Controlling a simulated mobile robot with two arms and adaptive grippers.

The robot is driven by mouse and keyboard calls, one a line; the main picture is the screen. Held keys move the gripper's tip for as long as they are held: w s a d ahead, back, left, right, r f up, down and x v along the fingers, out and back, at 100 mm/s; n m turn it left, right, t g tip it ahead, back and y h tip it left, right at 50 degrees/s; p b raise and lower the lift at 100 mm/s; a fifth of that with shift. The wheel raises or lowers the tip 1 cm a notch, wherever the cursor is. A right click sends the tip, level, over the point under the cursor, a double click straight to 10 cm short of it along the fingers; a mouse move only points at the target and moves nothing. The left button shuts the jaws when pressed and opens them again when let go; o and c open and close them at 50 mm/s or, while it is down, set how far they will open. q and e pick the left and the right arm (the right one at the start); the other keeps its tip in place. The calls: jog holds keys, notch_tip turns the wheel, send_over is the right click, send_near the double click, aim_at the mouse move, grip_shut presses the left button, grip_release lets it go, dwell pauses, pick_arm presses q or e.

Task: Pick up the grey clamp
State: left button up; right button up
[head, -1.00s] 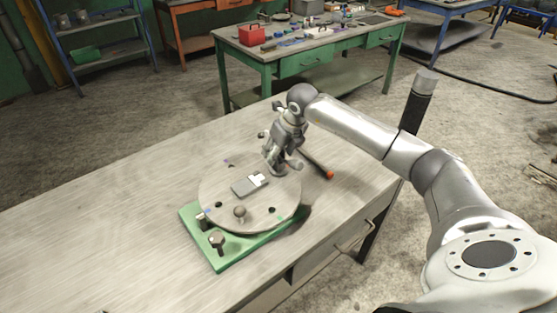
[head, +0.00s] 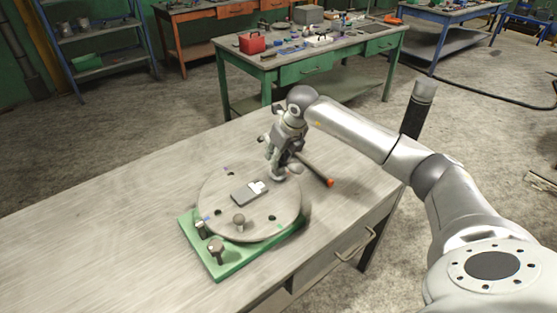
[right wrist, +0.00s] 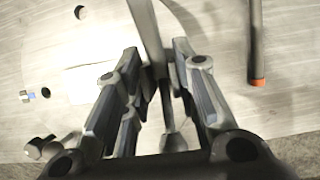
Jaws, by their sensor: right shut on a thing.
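The grey clamp (right wrist: 155,65) shows in the right wrist view as a long grey piece between the two fingers, with a rounded end lower down. My right gripper (right wrist: 158,88) is shut on it. In the head view my right gripper (head: 279,163) points down at the far right edge of the round disc (head: 212,190). The clamp's foot shows below the fingers, close to the disc; I cannot tell whether it touches. Most of the clamp is hidden by the gripper in the head view. My left gripper is not in view.
A flat grey plate (head: 243,195) with a white piece lies on the disc, by an upright knob (head: 238,219). The disc sits on a green base (head: 221,267). A dark rod with an orange tip (head: 330,183) lies right of the gripper. The table's left side is clear.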

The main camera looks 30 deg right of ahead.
pick_arm(q)
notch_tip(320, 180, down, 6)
jog(key=b, duration=0.6)
pick_arm(e)
jog(key=s+a+r, duration=0.2)
jog(key=s+r, duration=0.4)
jog(key=s+a+r, duration=0.2)
jog(key=s+r, duration=0.4)
jog(key=s, duration=0.1)
jog(key=shift+s+a, duration=0.15)
jog(key=shift+a, duration=0.2)
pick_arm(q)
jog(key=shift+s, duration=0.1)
